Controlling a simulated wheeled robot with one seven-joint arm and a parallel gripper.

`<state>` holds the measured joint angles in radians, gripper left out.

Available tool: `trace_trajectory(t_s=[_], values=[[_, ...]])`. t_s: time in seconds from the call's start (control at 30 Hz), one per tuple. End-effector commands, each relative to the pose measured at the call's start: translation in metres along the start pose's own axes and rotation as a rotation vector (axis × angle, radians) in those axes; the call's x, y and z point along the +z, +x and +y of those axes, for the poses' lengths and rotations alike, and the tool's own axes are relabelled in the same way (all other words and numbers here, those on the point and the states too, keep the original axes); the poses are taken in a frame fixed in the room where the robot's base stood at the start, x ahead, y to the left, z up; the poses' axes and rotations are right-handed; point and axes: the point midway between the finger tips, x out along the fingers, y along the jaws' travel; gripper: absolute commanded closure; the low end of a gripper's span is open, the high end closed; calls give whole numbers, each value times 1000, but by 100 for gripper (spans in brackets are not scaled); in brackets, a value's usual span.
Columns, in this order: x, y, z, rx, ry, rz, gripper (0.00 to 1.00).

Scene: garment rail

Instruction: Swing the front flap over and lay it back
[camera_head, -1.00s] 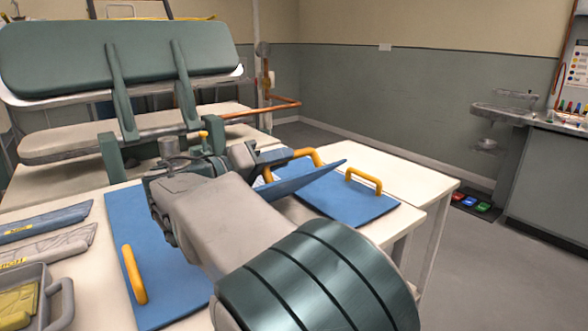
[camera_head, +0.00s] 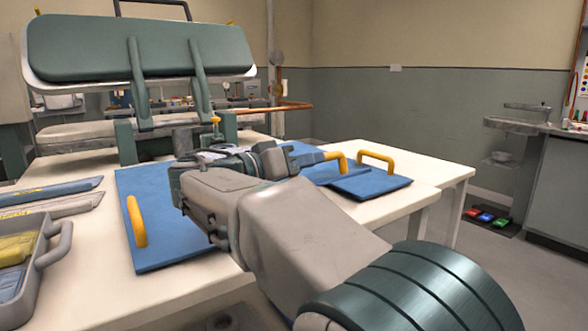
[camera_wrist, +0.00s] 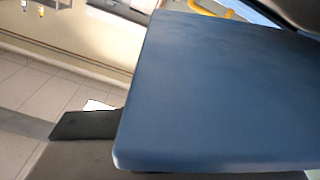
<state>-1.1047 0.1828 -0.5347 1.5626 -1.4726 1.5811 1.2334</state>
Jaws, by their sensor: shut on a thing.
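A blue board with yellow handles lies on the white table. Its left panel (camera_head: 165,245) lies flat and carries a handle (camera_head: 137,221); its right panel (camera_head: 370,186) lies flat with another handle (camera_head: 377,163). A blue flap (camera_head: 323,173) with a yellow handle (camera_head: 336,160) shows just beyond my wrist, low over the board. My gripper (camera_head: 284,160) is shut on the flap, but my arm hides most of the grip. In the wrist view the flap (camera_wrist: 215,90) fills the middle and right, close to the camera.
A green padded press (camera_head: 140,48) on arms stands behind the board. A grey tray (camera_head: 40,265) and folded bags (camera_head: 50,195) lie at the left. The table's right end (camera_head: 440,172) is bare. A sink (camera_head: 515,120) stands at the far right.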

Motion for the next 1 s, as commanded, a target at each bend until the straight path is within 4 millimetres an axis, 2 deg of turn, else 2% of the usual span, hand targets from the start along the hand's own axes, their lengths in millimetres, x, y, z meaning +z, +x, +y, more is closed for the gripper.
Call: trace_trajectory(t_s=[0.13,0.67,0.7,0.73,1.0], values=[[8,6,0,7,17,-5,100],[9,9,2,14,27,-8,100],[9,9,2,14,27,-8,71],[9,9,2,14,27,-8,63],[9,8,1,13,28,-7,62]])
